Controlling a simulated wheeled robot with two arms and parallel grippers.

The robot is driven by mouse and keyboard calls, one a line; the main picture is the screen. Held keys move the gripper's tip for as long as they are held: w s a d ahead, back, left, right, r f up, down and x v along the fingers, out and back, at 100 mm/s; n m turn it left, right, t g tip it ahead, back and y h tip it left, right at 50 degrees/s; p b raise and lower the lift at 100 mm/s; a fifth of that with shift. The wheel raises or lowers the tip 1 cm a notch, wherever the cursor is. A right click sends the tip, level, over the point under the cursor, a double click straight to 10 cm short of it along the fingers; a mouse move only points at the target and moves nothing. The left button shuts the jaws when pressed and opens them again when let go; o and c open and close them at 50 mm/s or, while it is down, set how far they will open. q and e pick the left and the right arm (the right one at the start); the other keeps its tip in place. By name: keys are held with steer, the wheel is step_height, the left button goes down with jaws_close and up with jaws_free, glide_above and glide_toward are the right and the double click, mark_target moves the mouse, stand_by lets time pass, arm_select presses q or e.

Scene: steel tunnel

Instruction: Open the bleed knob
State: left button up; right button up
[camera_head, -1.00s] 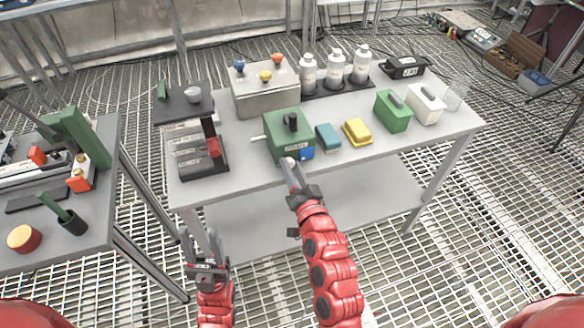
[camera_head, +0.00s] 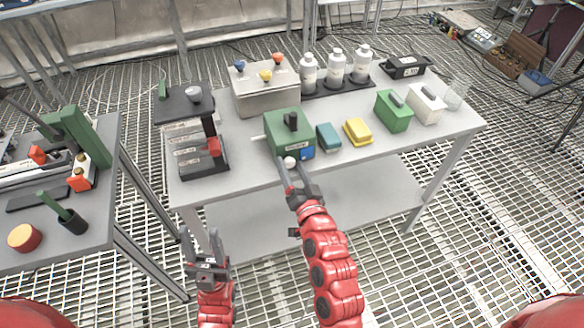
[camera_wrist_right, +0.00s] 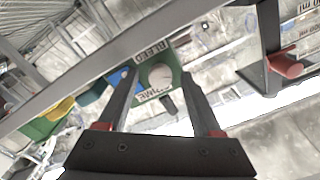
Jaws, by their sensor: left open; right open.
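The pump is a green box (camera_head: 290,130) with a black lever on top and a blue patch on its front. A white round knob (camera_head: 289,162) sits low on its front, and the wrist view shows this knob (camera_wrist_right: 160,77) beside lettering reading "BLEED". My right gripper (camera_head: 292,168) is open at the front of the box. In the right wrist view its fingers (camera_wrist_right: 160,82) stand on either side of the knob; I cannot tell whether they touch it. My left gripper (camera_head: 202,243) is open and empty, below and in front of the table's left end.
The grey table (camera_head: 240,185) also bears a teal block (camera_head: 328,137), a yellow block (camera_head: 357,132), a green case (camera_head: 393,111), a metal box with coloured knobs (camera_head: 265,95) and several white bottles (camera_head: 336,68). A black stand (camera_head: 203,160) is left of the pump.

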steer(key=p+v, duration=0.2)
steer(key=v, duration=1.5)
steer(key=shift+s+p, duration=0.2)
steer(key=shift+p, duration=0.2)
steer(key=shift+w+d+r, duration=0.1)
